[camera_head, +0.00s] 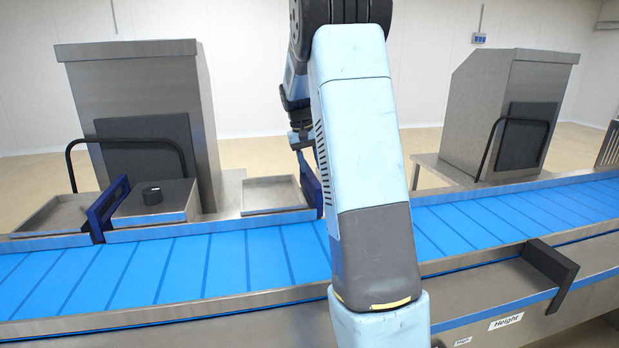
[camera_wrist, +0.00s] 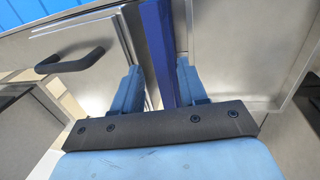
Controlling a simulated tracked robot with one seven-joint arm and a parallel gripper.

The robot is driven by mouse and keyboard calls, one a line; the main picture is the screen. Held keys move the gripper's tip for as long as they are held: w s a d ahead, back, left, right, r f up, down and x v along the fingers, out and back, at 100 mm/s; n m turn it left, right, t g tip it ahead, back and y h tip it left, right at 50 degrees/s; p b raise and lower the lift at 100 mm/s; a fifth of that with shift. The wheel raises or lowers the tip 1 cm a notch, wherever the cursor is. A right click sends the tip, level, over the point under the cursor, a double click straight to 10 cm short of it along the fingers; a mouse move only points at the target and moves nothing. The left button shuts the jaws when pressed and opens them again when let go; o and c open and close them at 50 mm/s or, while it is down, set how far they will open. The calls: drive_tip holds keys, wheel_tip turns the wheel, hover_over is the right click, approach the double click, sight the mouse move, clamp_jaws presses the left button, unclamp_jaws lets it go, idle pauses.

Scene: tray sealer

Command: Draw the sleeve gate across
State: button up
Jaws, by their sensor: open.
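A dark blue upright plate (camera_head: 310,185), which looks like the sleeve gate, stands at the conveyor's far edge, partly hidden by my arm. In the wrist view a blue bar (camera_wrist: 156,35), apparently its top edge, runs between the two fingers of my gripper (camera_wrist: 158,66). The fingers are apart, one on each side of the bar; I cannot tell whether either touches it. In the head view my gripper (camera_head: 301,140) is mostly hidden behind my arm, just above the plate. A second dark blue plate (camera_head: 107,208) stands farther left along the same edge.
The blue conveyor belt (camera_head: 200,268) is empty where visible. Two steel housings (camera_head: 205,120) (camera_head: 545,90) stand behind it. The wrist view shows a black handle (camera_wrist: 70,63) left of the fingers. A dark block (camera_head: 550,262) is on the near rail.

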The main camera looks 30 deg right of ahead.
sight(314, 180)
drive_tip(key=shift+s+d+f, duration=0.1)
drive_tip(key=shift+d+f, duration=0.15)
drive_tip(key=shift+f, duration=0.95)
drive_tip(key=shift+s+d+f, duration=0.1)
drive_tip(key=shift+d+f, duration=0.1)
drive_tip(key=shift+f, duration=1)
clamp_jaws()
